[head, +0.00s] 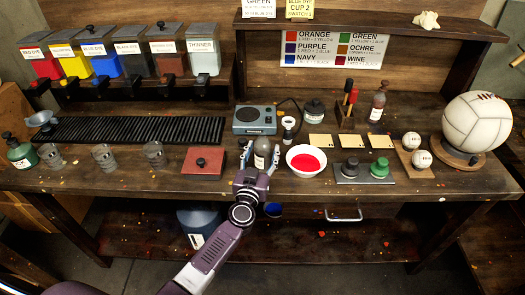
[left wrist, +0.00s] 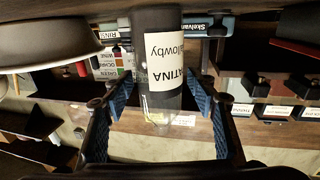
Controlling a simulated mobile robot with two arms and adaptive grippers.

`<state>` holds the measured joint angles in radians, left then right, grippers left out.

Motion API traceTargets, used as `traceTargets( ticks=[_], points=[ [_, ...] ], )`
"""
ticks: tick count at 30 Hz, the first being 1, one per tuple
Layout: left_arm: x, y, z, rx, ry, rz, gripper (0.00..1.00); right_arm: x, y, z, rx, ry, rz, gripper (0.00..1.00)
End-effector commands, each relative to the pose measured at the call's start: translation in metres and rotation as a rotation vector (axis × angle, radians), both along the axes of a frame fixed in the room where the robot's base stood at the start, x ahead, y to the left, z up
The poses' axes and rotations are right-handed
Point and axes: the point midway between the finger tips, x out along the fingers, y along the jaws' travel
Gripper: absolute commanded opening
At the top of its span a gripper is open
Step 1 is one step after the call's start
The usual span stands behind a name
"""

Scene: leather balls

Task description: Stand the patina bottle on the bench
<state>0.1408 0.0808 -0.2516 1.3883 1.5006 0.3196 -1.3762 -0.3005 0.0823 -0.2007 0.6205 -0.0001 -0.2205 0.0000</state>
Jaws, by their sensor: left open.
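The patina bottle (head: 262,147) is a small bottle with a dark top and a white label, near the bench's front edge in the head view. It looks upright; the gripper hides its base, so I cannot tell if it touches the bench (head: 330,187). In the left wrist view the bottle (left wrist: 158,62) shows its "PATINA" label upside down. My left gripper (head: 261,153) is open, its blue-padded fingers on both sides of the bottle; in the left wrist view its fingers (left wrist: 164,108) stand apart with gaps beside the bottle. My right gripper is not in view.
A white bowl of red dye (head: 306,161) stands close right of the bottle. A red lidded box (head: 204,161) is to the left, a blue scale (head: 254,119) behind.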

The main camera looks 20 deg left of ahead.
Motion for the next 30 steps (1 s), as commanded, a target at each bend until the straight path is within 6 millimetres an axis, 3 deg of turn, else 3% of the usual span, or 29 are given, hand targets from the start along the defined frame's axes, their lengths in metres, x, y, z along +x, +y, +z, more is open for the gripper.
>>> traceTargets(
  ticks=[8,21,30],
  points=[
    [-0.009,-0.001,0.003,0.000,0.002,-0.001,0.53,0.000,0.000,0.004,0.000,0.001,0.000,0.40],
    [-0.095,-0.008,0.003,0.000,0.003,0.001,0.53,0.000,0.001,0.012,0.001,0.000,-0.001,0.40],
    [-0.119,-0.010,0.004,0.000,0.000,0.000,0.53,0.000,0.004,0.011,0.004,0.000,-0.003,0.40]
  ],
)
